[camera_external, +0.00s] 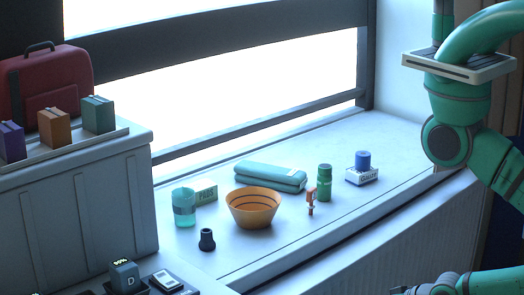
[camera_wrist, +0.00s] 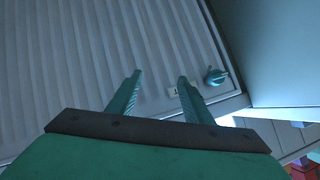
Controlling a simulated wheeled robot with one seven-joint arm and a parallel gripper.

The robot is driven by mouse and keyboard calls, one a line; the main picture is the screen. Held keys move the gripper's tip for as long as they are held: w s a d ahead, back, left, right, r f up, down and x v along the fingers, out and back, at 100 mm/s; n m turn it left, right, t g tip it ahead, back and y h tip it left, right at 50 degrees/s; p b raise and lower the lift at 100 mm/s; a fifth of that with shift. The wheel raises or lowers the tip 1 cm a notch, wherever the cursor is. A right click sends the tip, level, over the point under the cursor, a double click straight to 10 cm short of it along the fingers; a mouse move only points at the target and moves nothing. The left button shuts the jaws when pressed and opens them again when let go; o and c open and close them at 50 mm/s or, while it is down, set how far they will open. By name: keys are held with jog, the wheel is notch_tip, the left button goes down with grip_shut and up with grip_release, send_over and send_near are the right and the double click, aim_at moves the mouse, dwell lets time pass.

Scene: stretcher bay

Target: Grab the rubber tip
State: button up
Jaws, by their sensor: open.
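The rubber tip (camera_external: 207,239) is a small dark, flared piece standing upright on the white ledge, in front of the orange bowl and the teal cup. My gripper (camera_external: 396,290) is at the bottom edge of the external view, well to the right of the rubber tip and apart from it. In the wrist view my gripper (camera_wrist: 159,78) shows two separated fingers with nothing between them. The rubber tip does not show in the wrist view.
A ribbed panel (camera_wrist: 60,60) fills much of the wrist view.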

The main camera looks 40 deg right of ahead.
jog(key=w+a+r+m+t+y, duration=0.15)
jog(key=w+a+r+t, duration=0.3)
jog(key=w+r, duration=0.65)
jog(key=w+a+r+t+y, duration=0.3)
jog(key=w+a+r, duration=0.2)
jog(key=w+r, duration=0.55)
jog(key=n+g+h, duration=0.2)
jog(key=n+g, duration=0.2)
jog(key=n, duration=0.2)
send_near(206, 235)
jog(key=d, duration=0.1)
jog(key=w+d+r, duration=0.1)
jog(key=d, duration=0.1)
jog(key=d+r, duration=0.1)
jog(key=shift+w+d+r, duration=0.2)
jog(key=shift+w, duration=0.2)
jog(key=a+n+g, duration=0.1)
jog(key=f+n+g, duration=0.1)
jog(key=n, duration=0.1)
jog(key=shift+a+f+n+y, duration=0.15)
jog(key=shift+a+n+y, duration=0.1)
jog(key=shift+a+y, duration=0.1)
jog(key=shift+g, duration=0.25)
jog(key=x, duration=0.5)
jog(key=shift+a+x, duration=0.15)
jog(key=shift+x, duration=1.25)
jog(key=shift+a+x, duration=0.2)
jog(key=shift+x, duration=1.2)
jog(key=shift+s, duration=0.15)
jog(key=shift+c, duration=0.7)
